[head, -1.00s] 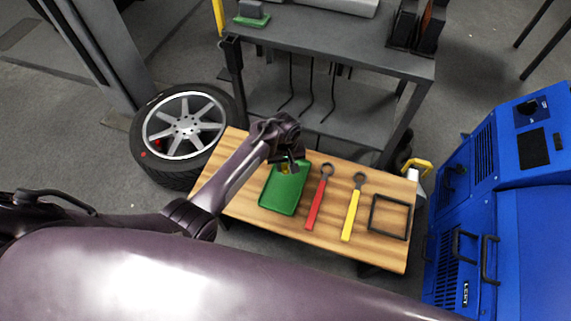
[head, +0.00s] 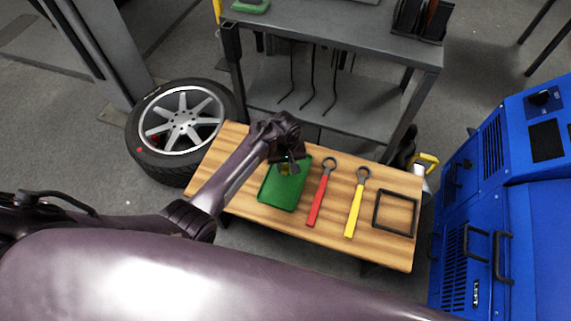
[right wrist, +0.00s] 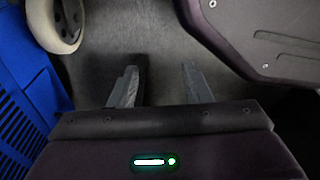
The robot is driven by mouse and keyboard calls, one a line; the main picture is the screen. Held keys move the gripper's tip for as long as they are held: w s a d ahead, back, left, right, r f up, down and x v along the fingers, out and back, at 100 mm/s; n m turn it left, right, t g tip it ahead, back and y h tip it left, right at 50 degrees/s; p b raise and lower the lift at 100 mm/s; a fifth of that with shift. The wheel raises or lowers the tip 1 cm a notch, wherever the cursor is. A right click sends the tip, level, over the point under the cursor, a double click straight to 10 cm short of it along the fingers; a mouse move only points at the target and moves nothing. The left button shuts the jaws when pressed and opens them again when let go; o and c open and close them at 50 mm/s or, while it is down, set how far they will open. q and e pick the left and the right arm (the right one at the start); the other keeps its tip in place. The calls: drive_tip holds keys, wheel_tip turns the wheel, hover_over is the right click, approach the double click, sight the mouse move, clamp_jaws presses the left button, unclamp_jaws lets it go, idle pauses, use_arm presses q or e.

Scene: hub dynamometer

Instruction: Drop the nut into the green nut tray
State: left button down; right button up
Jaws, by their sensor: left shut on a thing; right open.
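The green nut tray (head: 281,193) lies on the left part of the wooden bench top in the head view. My left gripper (head: 288,166) is over the upper part of the tray, pointing down. It is shut on the nut (head: 284,169), of which a small yellowish bit shows between the fingers. The rest of the nut is hidden by the gripper. I cannot tell the exact height of the nut above the tray floor. My right gripper (right wrist: 160,88) shows in the right wrist view, open and empty above the grey floor.
A red wrench (head: 320,193), a yellow wrench (head: 356,204) and a black square frame (head: 376,214) lie right of the tray. A grey shelf table (head: 330,35) is behind; a blue machine (head: 480,220) is at right.

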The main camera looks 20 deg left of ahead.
sight(286, 178)
use_arm(q)
drive_tip(key=shift+f+b, duration=0.75)
drive_tip(key=shift+f, duration=0.05)
drive_tip(key=shift+f+b, duration=0.35)
drive_tip(key=shift+b, duration=0.05)
use_arm(e)
drive_tip(key=shift+w+a+r, duration=0.25)
drive_tip(key=shift+w+r, duration=0.3)
drive_tip(key=shift+w, duration=0.2)
drive_tip(key=shift+w+a+r, duration=0.25)
drive_tip(key=shift+w+r, duration=0.35)
drive_tip(key=shift+w, duration=0.15)
drive_tip(key=shift+w+a+r, duration=0.25)
drive_tip(key=shift+w+r, duration=0.3)
drive_tip(key=shift+w, duration=0.2)
use_arm(q)
drive_tip(key=c, duration=1.1)
unclamp_jaws()
drive_tip(key=shift+o, duration=0.2)
